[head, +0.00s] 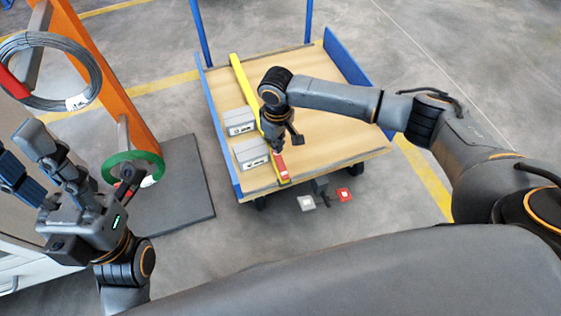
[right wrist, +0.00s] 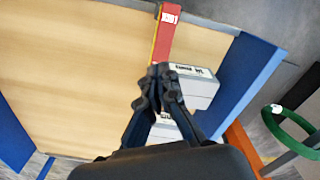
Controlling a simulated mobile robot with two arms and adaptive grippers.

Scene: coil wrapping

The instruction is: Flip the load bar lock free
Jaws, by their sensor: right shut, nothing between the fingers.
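The yellow load bar (head: 241,80) lies lengthwise across the wooden bed of the cart. Its red lock (head: 281,168) is at the near end of the bar, and in the right wrist view the red lever (right wrist: 163,42) lies along the bar with a white label at its far end. My right gripper (head: 276,149) is above the bar beside the lock; its fingertips (right wrist: 165,72) are together and empty, just short of the lever. Contact cannot be told. My left gripper (head: 22,150) is at the far left, fingers apart, empty, away from the cart.
Two grey boxes (head: 239,121) (head: 252,153) stand left of the bar. Blue side walls (head: 347,57) edge the cart. An orange post (head: 100,75) carries a wire coil (head: 92,62) and a green coil (head: 112,160). The bed right of the bar is clear beneath my right arm.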

